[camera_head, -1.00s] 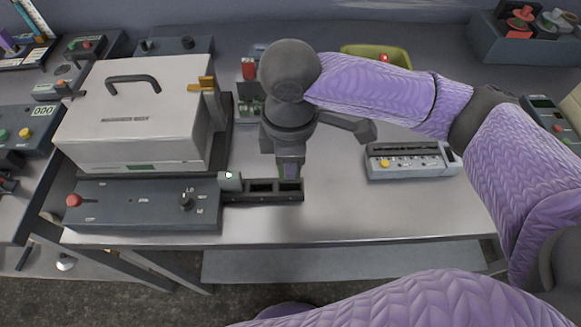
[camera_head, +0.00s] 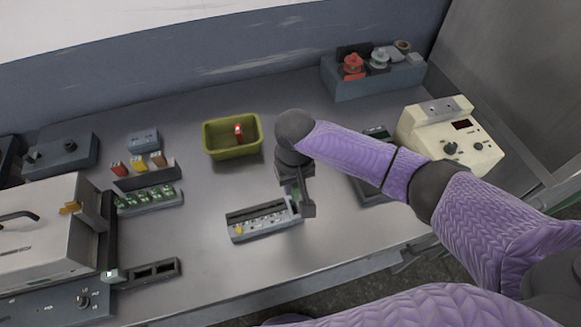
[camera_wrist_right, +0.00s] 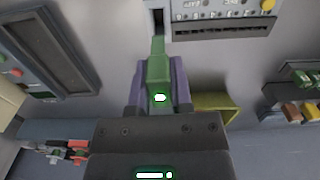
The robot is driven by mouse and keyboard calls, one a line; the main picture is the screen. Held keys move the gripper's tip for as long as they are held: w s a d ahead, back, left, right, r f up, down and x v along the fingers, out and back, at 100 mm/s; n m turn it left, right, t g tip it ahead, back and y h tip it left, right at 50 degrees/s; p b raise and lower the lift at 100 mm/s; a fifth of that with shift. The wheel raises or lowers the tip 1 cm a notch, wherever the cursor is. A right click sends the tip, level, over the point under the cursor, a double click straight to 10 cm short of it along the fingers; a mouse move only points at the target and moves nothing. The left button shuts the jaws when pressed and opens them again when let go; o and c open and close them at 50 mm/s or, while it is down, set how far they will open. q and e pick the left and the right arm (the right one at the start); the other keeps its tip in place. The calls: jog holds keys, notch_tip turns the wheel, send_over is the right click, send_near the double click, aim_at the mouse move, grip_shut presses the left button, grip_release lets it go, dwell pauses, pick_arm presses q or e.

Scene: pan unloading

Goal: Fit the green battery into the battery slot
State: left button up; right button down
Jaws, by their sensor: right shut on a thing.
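My right gripper (camera_head: 301,205) is shut on the green battery (camera_wrist_right: 158,72), which points out from between the purple fingers in the right wrist view. In the head view only a sliver of green shows at the gripper. The gripper is at the right end of a grey device (camera_head: 262,219) with a yellow button and a row of small controls. A narrow dark slot (camera_wrist_right: 157,18) at that device's end lies just ahead of the battery tip in the wrist view. The tip looks close to the slot; I cannot tell whether it touches. My left gripper is not in view.
A yellow-green bin (camera_head: 232,153) holding a red item stands behind. Several green batteries sit in a rack (camera_head: 150,207) at left. A dark two-pocket holder (camera_head: 153,273) is by the white-lidded machine (camera_head: 40,235). A cream meter box (camera_head: 450,138) stands right.

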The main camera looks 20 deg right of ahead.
jog(key=shift+s+d+f, duration=0.1)
jog(key=shift+d, duration=0.2)
jog(key=shift+a+f+b, duration=0.2)
jog(key=shift+f+b, duration=1.4)
jog(key=shift+b, duration=0.2)
jog(key=shift+f+b, duration=0.3)
jog(key=shift+f, duration=0.25)
pick_arm(q)
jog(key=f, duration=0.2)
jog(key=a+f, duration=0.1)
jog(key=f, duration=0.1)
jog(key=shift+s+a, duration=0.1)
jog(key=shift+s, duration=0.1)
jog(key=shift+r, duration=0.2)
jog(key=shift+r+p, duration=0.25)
jog(key=shift+p, duration=0.25)
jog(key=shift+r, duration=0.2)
